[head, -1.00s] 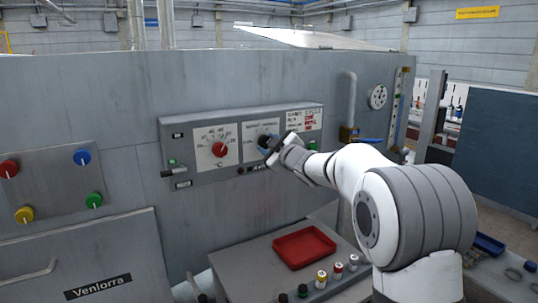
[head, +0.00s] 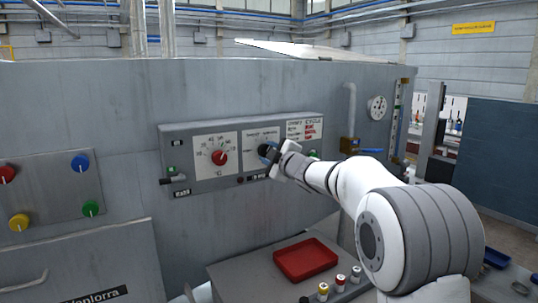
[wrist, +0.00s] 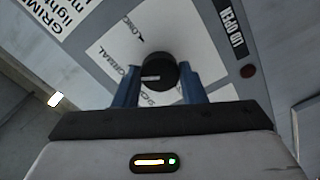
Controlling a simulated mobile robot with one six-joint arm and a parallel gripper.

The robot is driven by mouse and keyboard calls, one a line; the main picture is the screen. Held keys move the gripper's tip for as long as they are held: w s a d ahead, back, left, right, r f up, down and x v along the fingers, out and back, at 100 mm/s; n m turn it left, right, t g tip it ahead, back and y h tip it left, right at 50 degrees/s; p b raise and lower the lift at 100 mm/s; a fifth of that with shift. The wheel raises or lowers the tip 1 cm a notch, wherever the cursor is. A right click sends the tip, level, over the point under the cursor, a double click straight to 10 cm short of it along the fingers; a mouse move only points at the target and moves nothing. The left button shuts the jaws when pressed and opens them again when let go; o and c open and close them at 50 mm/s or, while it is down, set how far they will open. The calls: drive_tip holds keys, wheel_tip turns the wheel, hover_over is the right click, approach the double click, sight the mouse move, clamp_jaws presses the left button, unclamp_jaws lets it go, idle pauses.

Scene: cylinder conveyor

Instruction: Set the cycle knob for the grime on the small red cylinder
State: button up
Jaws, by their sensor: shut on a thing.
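The black cycle knob (wrist: 158,72) shows in the wrist view between the two blue fingers of my gripper (wrist: 158,85), which is shut on it. Its pale pointer line is visible, and the dial plate (wrist: 110,50) around it carries words at an angle, one reading "NORMAL". In the head view my gripper (head: 267,153) is at the control panel and covers most of the knob. A small red-marked cylinder (head: 340,284) stands in a row with others below the panel. Its grime is too small to make out.
A printed grime chart (head: 305,130) is right of the dial; it also shows in the wrist view (wrist: 62,22). A red temperature knob (head: 219,158) is to its left. A red tray (head: 305,260) lies below. A "LID OPEN" label (wrist: 231,30) is near the dial.

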drive_tip(key=o, duration=1)
drive_tip(key=b+v, duration=0.1)
drive_tip(key=v, duration=0.7)
drive_tip(key=shift+d, duration=0.1)
